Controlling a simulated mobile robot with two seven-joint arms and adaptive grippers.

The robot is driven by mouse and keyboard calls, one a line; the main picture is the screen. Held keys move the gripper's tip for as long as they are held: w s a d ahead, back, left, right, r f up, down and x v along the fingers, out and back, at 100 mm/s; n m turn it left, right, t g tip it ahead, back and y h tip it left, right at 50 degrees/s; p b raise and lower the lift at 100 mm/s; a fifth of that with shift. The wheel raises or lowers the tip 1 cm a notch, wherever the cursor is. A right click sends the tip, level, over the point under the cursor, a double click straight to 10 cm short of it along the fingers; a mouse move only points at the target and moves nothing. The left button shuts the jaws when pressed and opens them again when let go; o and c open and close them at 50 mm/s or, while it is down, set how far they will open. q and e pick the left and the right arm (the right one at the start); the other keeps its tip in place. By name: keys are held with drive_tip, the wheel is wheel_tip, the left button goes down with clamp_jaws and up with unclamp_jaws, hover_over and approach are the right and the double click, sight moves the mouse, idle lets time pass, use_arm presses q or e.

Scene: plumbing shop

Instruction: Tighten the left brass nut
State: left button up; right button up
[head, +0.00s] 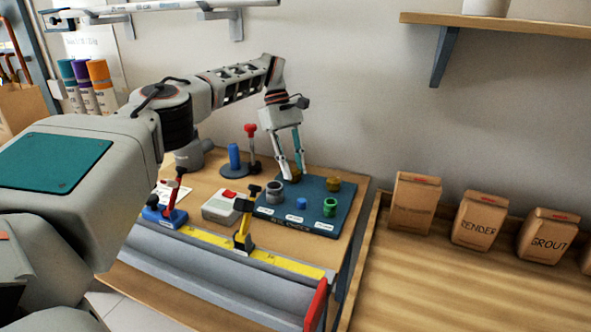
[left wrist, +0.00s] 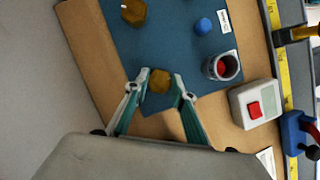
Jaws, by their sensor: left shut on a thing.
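The left brass nut (head: 295,176) sits at the back left of the dark blue board (head: 268,212) on the workbench. My left gripper (head: 290,174) reaches down to it from above. In the left wrist view the left gripper (left wrist: 160,91) has its two teal-lined fingers on either side of the left brass nut (left wrist: 160,79), shut on it. The second brass nut (head: 333,184) stands to the right on the same board, and it shows in the left wrist view (left wrist: 134,11). My right gripper is not in view.
The board also carries a grey collar (head: 274,190), a blue knob (head: 301,204) and a green ring (head: 330,206). A grey box with a red button (head: 221,206) stands left of it. A yellow rule (head: 278,261) runs along the front. Paper bags (head: 414,202) stand at right.

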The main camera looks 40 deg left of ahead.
sight(293, 171)
use_arm(q)
drive_tip(key=shift+f, duration=0.15)
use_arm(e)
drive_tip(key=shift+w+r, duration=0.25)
use_arm(q)
drive_tip(key=o, duration=1.1)
drive_tip(key=shift+r, duration=0.7)
wheel_tip(293, 171, up, 9)
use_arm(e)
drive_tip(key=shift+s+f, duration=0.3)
use_arm(q)
drive_tip(key=shift+f, duration=0.15)
